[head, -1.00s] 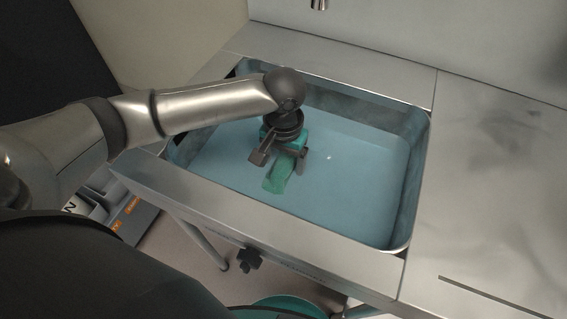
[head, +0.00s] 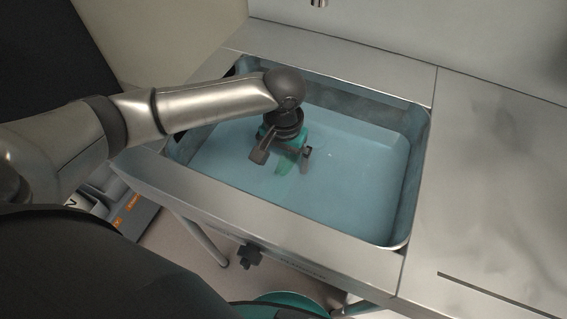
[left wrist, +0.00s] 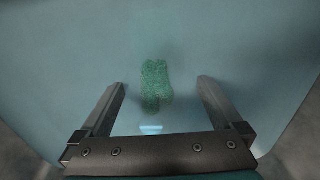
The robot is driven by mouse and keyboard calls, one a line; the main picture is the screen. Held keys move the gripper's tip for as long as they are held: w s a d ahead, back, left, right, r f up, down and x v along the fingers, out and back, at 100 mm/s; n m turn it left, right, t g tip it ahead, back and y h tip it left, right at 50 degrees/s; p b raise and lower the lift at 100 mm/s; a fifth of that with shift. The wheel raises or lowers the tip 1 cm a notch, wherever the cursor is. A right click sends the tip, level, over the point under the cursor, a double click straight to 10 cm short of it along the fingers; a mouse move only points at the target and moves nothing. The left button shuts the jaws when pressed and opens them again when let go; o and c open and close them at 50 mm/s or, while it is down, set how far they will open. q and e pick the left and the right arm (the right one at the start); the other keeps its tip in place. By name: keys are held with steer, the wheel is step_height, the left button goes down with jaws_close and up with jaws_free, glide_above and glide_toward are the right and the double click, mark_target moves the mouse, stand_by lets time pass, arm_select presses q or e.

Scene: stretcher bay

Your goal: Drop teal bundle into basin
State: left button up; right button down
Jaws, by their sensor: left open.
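The teal bundle (head: 283,166) lies low in the metal basin (head: 399,205), in its blue water, partly hidden behind my left gripper in the head view. In the left wrist view the bundle (left wrist: 156,85) shows whole, beyond and between the two fingers and apart from both. My left gripper (head: 282,155) is open and empty above the bundle, inside the basin's rim. Its fingers also show spread wide in the left wrist view (left wrist: 160,98). My right gripper is not in view.
A steel counter (head: 490,190) borders the basin on the right and is clear. A faucet tip (head: 318,3) is above the back edge. A dark knob (head: 250,256) sits on the front panel. Grey bins with orange labels (head: 130,205) stand at lower left.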

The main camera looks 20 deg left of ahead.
mark_target(284, 161)
arm_select(q)
step_height(284, 161, up, 8)
steer(key=p, duration=0.3)
steer(key=shift+f, duration=0.1)
step_height(284, 161, up, 5)
steer(key=shift+f+p, duration=0.15)
steer(key=shift+p, duration=0.9)
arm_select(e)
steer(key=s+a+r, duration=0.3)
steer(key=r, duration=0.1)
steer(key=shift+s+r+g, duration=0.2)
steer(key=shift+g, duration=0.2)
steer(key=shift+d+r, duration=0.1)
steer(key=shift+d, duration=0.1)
